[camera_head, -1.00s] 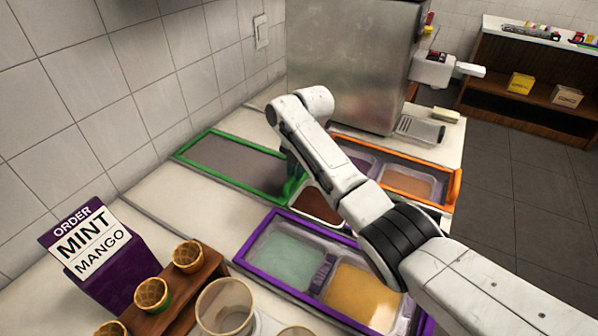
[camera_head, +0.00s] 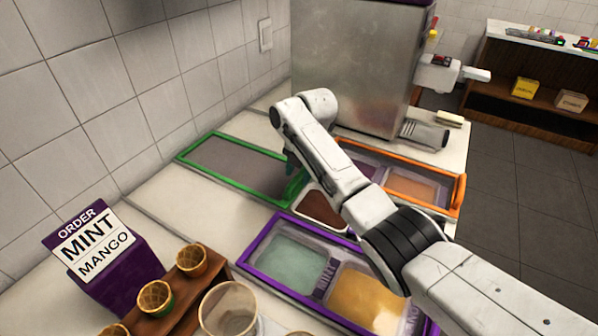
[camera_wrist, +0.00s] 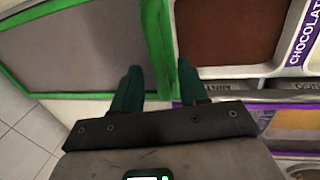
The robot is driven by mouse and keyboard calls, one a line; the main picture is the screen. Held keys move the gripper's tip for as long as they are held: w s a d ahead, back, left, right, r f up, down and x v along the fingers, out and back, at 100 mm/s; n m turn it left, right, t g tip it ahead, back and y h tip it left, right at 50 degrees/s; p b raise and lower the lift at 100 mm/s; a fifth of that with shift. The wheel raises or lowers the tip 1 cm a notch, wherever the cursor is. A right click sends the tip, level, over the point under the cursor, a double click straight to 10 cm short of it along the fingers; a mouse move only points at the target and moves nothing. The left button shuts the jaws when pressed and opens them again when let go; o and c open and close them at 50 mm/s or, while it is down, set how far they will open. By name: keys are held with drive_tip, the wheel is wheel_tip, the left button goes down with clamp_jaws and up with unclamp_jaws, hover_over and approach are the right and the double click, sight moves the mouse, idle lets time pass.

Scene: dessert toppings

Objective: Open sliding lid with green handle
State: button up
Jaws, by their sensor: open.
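The sliding lid is a grey panel in a green frame (camera_head: 235,139), lying on the counter along the wall in the head view. Its right end is beside an uncovered chocolate-brown tub (camera_head: 320,208). In the wrist view the lid (camera_wrist: 75,50) fills the upper left, and its green end bar, with the handle (camera_wrist: 158,45), runs up between my fingertips. My gripper (camera_wrist: 160,68) has dark green fingers, open, one on each side of the bar. Whether they touch it I cannot tell. In the head view my gripper (camera_head: 293,172) is partly hidden behind my wrist.
An orange-framed lid (camera_head: 459,190) lies behind my arm, and purple-framed tubs (camera_head: 262,243) of mint and mango are in front. Cones (camera_head: 155,297) in a wooden holder and an order sign (camera_head: 95,250) stand lower left. A steel machine (camera_head: 350,60) stands behind.

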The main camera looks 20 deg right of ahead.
wheel_tip(320, 180, up, 10)
drive_tip(key=s+d, duration=0.1)
drive_tip(key=shift+s+d+r, duration=0.15)
drive_tip(key=shift+s+r, duration=0.05)
drive_tip(key=shift+s, duration=0.1)
idle(0.4)
